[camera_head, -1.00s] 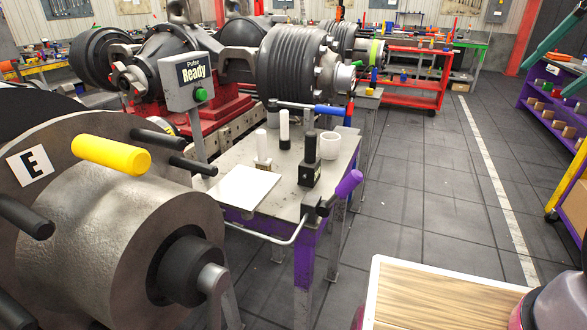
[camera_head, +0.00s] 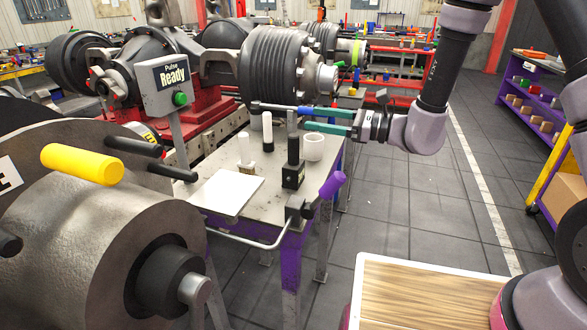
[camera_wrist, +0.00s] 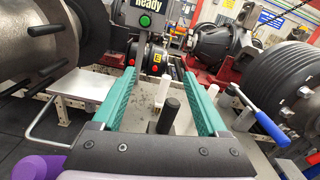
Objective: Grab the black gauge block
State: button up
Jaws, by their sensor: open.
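The black gauge block (camera_head: 293,178) stands upright on the small workbench, with a dark square base and a tall handle. My gripper (camera_head: 302,117) has green fingers that point left over the bench, with their tips near the top of that handle. The gripper is open and empty. In the wrist view a black upright cylinder, seemingly the block's handle (camera_wrist: 169,112), shows between the two fingers, nearer the palm than the tips. Its lower part is hidden by my gripper's body. I cannot tell whether the fingers are level with the handle or above it.
On the workbench (camera_head: 262,210) stand a white-handled piece (camera_head: 244,150), a white-and-black piece (camera_head: 268,132), a white cup (camera_head: 313,147) and a white plate (camera_head: 226,193). A purple-handled clamp (camera_head: 333,184) is at the front corner. A large metal axle part (camera_head: 110,225) fills the left.

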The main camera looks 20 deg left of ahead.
aim_at(298, 143)
jog(key=w+f+m+t, duration=0.1)
jog(key=f, duration=0.2)
jog(key=w+f+m+t, duration=0.1)
jog(key=f+m+t, duration=0.1)
jog(key=f, duration=0.1)
jog(key=w+a+f+m+t+h, duration=0.1)
jog(key=f, duration=0.2)
jog(key=shift+f+m+t, duration=0.2)
jog(key=shift+m+t, duration=0.1)
jog(key=shift+m, duration=0.1)
jog(key=x, duration=0.4)
jog(key=shift+w+a+f, duration=0.1)
jog(key=shift+a+f, duration=0.15)
jog(key=shift+a, duration=0.05)
jog(key=x, duration=0.6)
jog(key=shift+r, duration=0.15)
grip_shut()
